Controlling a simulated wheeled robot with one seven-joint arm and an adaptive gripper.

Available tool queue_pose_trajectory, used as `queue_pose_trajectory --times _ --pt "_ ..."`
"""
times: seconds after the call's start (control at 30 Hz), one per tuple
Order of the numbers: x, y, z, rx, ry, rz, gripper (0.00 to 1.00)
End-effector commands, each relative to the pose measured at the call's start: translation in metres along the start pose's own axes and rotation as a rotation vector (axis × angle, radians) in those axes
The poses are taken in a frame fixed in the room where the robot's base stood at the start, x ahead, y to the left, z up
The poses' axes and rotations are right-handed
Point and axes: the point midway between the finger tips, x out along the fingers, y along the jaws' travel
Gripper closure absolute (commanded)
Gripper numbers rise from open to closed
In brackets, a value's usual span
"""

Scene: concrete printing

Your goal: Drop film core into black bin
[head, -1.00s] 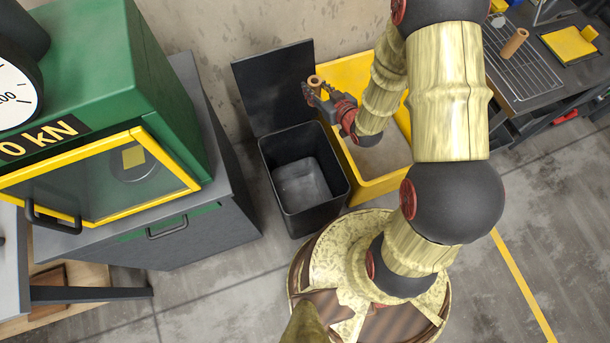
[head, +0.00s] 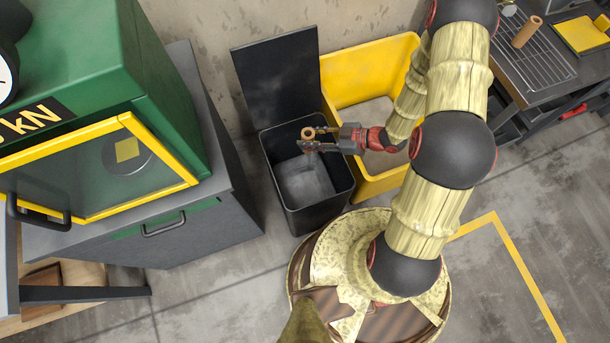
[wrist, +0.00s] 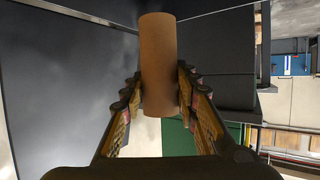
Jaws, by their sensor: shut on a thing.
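The film core is a short brown cardboard tube. My gripper (head: 311,146) is shut on the film core (head: 308,133) and holds it over the opening of the black bin (head: 323,221). In the wrist view the film core (wrist: 158,65) sits between both fingers of my gripper (wrist: 160,92), with its far end sticking out beyond them. In the head view I see one round end of it from above. The black bin's lid stands open at the back, and the bin's floor looks empty where it shows.
A yellow bin (head: 366,84) stands right of the black bin, with my arm above it. A green testing machine (head: 110,70) on a grey cabinet (head: 225,222) is at the left.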

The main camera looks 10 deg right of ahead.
Motion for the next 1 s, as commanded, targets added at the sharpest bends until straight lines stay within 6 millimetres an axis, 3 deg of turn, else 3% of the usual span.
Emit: queue_pose_trajectory --times 0.33,0.73,0.77,1.0 --pt "0.016 -0.001 0.039 0.002 0.0 0.0 0.94" --pt "0.018 0.0 0.044 0.0 0.0 0.001 0.94" --pt "0.018 0.0 0.044 0.001 0.0 0.001 0.69" --pt "0.019 0.0 0.044 0.001 0.0 0.001 0.56"
